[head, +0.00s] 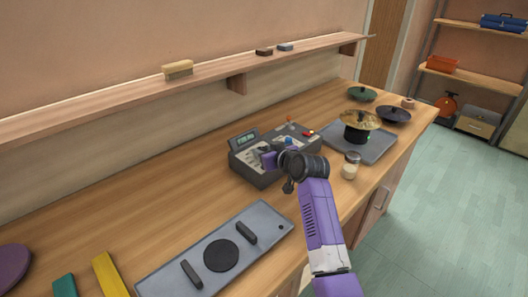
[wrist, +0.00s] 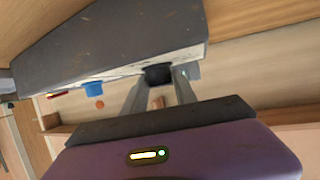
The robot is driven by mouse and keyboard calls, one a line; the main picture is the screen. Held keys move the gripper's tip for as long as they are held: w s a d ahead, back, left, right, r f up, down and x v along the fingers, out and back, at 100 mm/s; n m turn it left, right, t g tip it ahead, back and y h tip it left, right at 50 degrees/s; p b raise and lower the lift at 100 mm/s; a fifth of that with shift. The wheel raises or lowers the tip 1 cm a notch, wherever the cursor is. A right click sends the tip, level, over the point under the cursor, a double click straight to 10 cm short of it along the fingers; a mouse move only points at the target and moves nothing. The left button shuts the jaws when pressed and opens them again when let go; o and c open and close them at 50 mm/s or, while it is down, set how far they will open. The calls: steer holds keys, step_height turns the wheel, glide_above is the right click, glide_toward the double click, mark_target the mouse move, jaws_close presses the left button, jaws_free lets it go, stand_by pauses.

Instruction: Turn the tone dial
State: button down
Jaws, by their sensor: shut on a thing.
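The tone dial (wrist: 157,72) is a small black knob on the face of a dark grey box with a lighter panel (wrist: 105,72) in the wrist view. My gripper (wrist: 160,82) has its two grey fingers on either side of the dial, shut on it. In the head view, the grey box (head: 258,179) stands on the bench with a small display (head: 245,140) at its back. My gripper (head: 268,160) is at the box's right part, and my arm hides the dial there.
A second grey box (head: 298,138) with an orange knob stands just behind. A grey plate with handles (head: 165,277) lies in front.

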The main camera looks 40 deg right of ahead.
steer(key=shift+a+m+h+p, duration=0.1)
steer(key=shift+m+h+p, duration=0.2)
steer(key=shift+p, duration=0.15)
steer(key=shift+a+r+m+h+p, duration=0.1)
steer(key=shift+m+h+p, duration=0.4)
steer(key=shift+h, duration=0.1)
steer(key=shift+w+a+m+g+h, duration=0.1)
steer(key=shift+w+m+g+h, duration=0.05)
steer(key=shift+m+g+h, duration=0.4)
steer(key=shift+f+m+g+h+b, duration=0.25)
steer(key=shift+m+g+h+b, duration=0.3)
steer(key=shift+m+h+b, duration=0.45)
steer(key=shift+m+g+h+b, duration=0.3)
steer(key=shift+m+h, duration=0.25)
steer(key=shift+h, duration=0.1)
steer(key=shift+r, duration=0.1)
steer(key=c, duration=1)
jaws_free()
